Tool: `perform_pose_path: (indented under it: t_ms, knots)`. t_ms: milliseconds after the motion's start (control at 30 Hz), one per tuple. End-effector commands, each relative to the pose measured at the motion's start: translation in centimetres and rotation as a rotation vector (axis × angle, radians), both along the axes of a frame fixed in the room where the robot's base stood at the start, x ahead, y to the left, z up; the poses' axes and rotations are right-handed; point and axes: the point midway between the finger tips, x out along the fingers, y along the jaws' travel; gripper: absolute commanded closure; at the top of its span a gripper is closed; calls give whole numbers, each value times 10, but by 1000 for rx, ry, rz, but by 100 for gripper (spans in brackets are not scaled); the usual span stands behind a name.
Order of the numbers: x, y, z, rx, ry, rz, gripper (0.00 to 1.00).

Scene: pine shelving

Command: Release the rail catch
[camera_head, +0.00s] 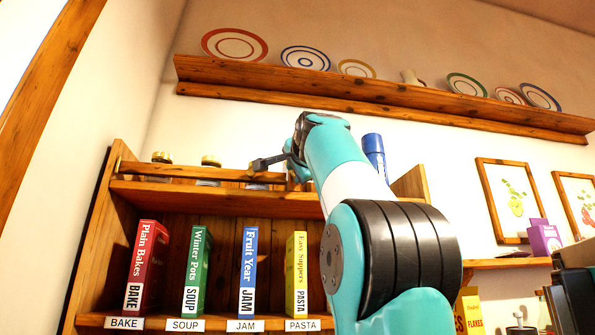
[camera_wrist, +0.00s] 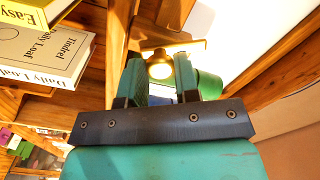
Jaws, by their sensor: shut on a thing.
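A wooden rail (camera_head: 215,174) runs across the front of the upper shelf of the pine unit, with jars behind it. My gripper (camera_head: 297,165) is at the right part of this rail, partly hidden by my own wrist. In the wrist view my gripper (camera_wrist: 160,75) shows two teal fingers pointing away from the dark plate. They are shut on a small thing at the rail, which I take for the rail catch. Its shape is mostly hidden between the fingers, and I cannot tell its position.
Jars (camera_head: 209,162) stand behind the rail, and a blue bottle (camera_head: 374,150) stands right of my wrist. Labelled books, such as the red one (camera_head: 147,265), stand on the shelf below. A plate ledge (camera_head: 380,92) runs above. In the wrist view a cream book (camera_wrist: 45,55) lies left.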

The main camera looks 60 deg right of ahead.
Motion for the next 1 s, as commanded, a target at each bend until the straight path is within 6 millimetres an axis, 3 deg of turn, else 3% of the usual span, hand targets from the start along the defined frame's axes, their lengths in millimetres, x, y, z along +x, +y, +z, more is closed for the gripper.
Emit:
perform_pose_path:
  t_ms: [500, 1000]
  knots:
    - [-2, 0, 2, 251, -323, -4, 94]
    - [-1, 0, 1, 330, -421, -3, 94]
